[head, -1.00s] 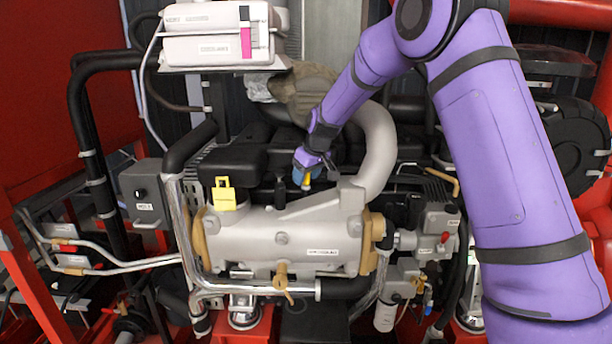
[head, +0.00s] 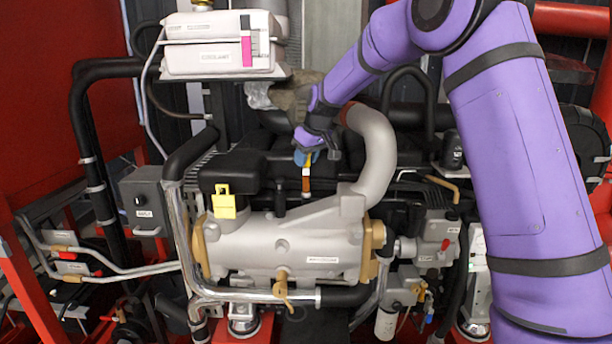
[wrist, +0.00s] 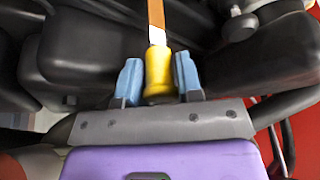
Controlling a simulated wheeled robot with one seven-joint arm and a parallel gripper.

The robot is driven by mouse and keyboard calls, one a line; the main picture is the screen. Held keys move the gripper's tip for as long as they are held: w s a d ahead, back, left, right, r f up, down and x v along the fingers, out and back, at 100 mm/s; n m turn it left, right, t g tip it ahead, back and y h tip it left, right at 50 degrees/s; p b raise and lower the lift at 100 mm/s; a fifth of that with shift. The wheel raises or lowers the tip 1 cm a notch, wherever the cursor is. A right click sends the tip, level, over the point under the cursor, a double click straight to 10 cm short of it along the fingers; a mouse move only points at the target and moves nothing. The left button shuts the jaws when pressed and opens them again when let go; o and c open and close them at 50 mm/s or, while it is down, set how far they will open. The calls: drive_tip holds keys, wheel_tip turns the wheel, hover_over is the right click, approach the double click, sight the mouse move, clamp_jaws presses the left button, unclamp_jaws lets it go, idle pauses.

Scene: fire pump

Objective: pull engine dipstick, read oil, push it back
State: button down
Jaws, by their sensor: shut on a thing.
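My gripper (head: 306,157) is above the engine, behind the pale grey manifold, in the head view. Its blue fingertips (wrist: 158,82) are shut on the yellow handle (wrist: 158,72) of the dipstick (head: 306,183). In the wrist view the handle sits between both fingers, with a short pale section and an orange-brown strip (wrist: 156,14) running out of the top edge. In the head view the stick hangs roughly upright below my gripper. No oil mark can be read.
The pale grey manifold (head: 281,243) lies in front, with a yellow tag (head: 223,202) at its left. A thick grey pipe (head: 376,150) curves up just right of the dipstick. A white coolant box (head: 219,45) stands above left. Black engine parts surround the area.

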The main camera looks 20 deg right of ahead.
drive_tip(key=shift+r, duration=0.7)
drive_tip(key=c, duration=0.9)
unclamp_jaws()
drive_tip(key=shift+r, duration=0.15)
drive_tip(key=v, duration=1)
drive_tip(key=shift+r, duration=0.25)
drive_tip(key=shift+s+d, duration=0.1)
drive_tip(key=shift+s, duration=0.05)
